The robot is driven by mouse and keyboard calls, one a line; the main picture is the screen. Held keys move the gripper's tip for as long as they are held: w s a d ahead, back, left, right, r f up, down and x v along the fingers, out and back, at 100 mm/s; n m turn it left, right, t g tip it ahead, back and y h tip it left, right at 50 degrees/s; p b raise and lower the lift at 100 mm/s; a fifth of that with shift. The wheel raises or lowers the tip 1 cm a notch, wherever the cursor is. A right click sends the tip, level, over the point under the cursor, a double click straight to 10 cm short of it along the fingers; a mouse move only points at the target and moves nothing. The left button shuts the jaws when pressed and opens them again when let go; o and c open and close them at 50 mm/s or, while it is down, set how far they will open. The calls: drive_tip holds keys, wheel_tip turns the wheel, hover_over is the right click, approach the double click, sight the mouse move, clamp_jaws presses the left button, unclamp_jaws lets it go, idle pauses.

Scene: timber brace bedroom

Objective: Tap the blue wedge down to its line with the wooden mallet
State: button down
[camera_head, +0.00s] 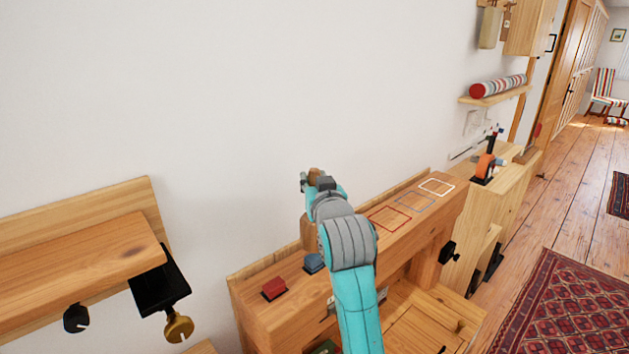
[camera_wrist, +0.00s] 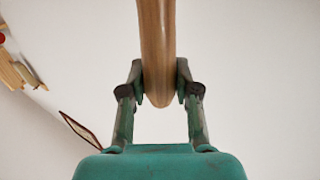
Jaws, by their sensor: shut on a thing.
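The blue wedge (camera_head: 314,262) stands in the top of the wooden bench (camera_head: 345,245), just left of my arm. Its line is too small to make out. In the wrist view, my gripper (camera_wrist: 160,88) is shut on a rounded wooden handle (camera_wrist: 156,40), which I take to be the mallet's. A bit of wood (camera_head: 315,173) shows at the fingers in the head view. The mallet's head is not clearly seen.
A red wedge (camera_head: 274,289) stands left of the blue one. Red (camera_head: 389,218), blue (camera_head: 414,202) and white (camera_head: 437,187) outlines mark clear bench top at right. A wooden shelf (camera_head: 75,260) with a black clamp (camera_head: 158,290) juts out at left.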

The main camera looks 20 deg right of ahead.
idle(0.3)
wheel_tip(320, 180, down, 4)
drive_tip(key=shift+r, duration=2.65)
drive_tip(key=shift+f, duration=0.15)
drive_tip(key=shift+f, duration=0.75)
